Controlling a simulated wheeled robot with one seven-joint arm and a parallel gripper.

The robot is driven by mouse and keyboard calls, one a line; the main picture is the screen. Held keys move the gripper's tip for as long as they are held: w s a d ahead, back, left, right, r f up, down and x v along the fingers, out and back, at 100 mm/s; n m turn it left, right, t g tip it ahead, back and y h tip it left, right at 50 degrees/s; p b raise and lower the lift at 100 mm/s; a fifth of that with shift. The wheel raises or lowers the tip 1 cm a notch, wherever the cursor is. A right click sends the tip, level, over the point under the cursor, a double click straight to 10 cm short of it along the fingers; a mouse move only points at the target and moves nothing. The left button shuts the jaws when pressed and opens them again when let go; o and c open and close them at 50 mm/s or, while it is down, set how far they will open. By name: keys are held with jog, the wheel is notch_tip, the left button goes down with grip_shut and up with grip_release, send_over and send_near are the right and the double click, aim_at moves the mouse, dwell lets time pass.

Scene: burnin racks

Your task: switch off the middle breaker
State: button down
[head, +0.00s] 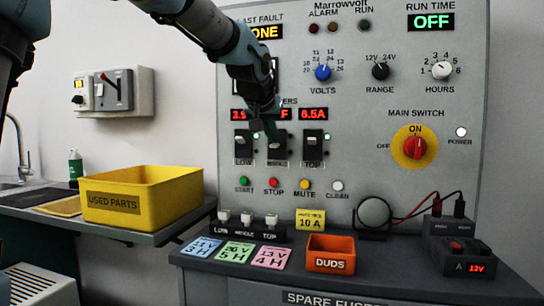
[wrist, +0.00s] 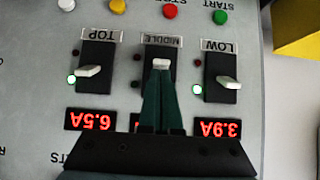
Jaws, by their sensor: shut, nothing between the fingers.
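The middle breaker (head: 277,147) sits between the LOW breaker (head: 243,148) and the TOP breaker (head: 313,146) on the grey panel. In the upside-down wrist view, its pale lever (wrist: 161,64) lies towards the MIDDLE label, the down side. The LOW lever (wrist: 228,82) and TOP lever (wrist: 89,71) lie the other way, up, each with a lit green lamp. No lamp by the middle breaker looks lit. My gripper (wrist: 160,76) is shut, its green fingertips at the middle lever; contact is unclear. The arm mostly hides the middle display, leaving a red "F" (head: 284,114).
Push buttons, including a red STOP button (head: 274,183), sit just below the breakers. Knobs and a red main switch (head: 415,147) are above and right. Below stand a bench with an orange DUDS bin (head: 330,265) and, left, a yellow bin (head: 160,207).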

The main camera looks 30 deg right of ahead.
jog(key=shift+p, duration=0.55)
jog(key=shift+w+d+r+p, duration=0.4)
jog(key=shift+w+d+p, duration=0.1)
jog(key=shift+w+p, duration=0.1)
jog(key=shift+s, duration=0.1)
